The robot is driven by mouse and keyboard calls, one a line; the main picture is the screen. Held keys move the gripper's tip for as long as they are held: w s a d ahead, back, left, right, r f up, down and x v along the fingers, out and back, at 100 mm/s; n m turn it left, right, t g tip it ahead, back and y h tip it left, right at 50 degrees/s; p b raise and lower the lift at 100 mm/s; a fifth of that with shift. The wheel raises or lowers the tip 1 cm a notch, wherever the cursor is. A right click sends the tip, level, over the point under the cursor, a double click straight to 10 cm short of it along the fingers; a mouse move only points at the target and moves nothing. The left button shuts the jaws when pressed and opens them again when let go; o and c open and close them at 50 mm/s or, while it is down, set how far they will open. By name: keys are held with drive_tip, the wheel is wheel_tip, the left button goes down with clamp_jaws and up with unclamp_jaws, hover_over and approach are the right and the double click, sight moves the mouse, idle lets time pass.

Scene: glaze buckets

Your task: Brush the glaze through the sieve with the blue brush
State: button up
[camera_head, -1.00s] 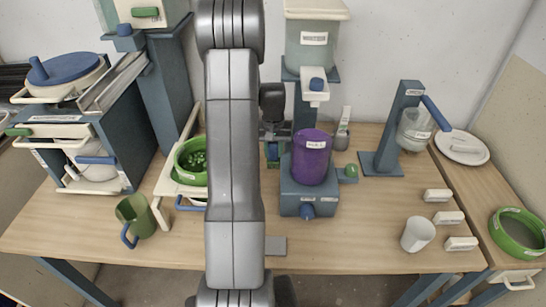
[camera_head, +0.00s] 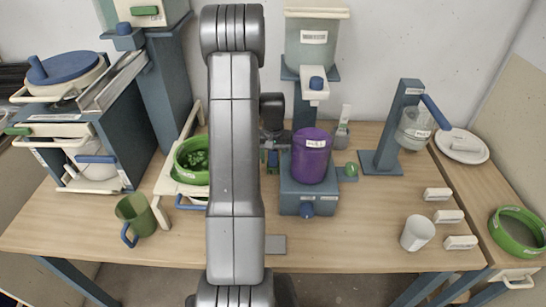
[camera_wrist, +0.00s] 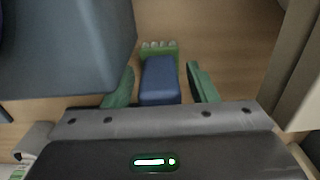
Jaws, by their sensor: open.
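In the wrist view the blue brush (camera_wrist: 160,80) has a blue block handle and a green head with pale bristle tips, resting on the wooden table. My gripper (camera_wrist: 162,82) is open, with one green finger on each side of the handle and gaps between. In the head view my gripper (camera_head: 272,158) is low behind my arm, left of the purple container, and the brush is mostly hidden. A green-rimmed round vessel (camera_head: 185,177) with green lumps inside stands left of my arm, partly covered by it. It appears to be the sieve with glaze.
A purple container (camera_head: 311,160) on a blue-grey base stands close right of my gripper. A green mug (camera_head: 135,217) is at front left, a white cup (camera_head: 417,234) at front right. Another green ring (camera_head: 517,232) lies on the right side table. The front middle table is mostly clear.

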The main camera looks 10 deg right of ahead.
wheel_tip(320, 180, up, 12)
drive_tip(key=shift+r+b, duration=0.15)
drive_tip(key=shift+b, duration=0.25)
drive_tip(key=shift+c, duration=0.4)
drive_tip(key=c, duration=0.3)
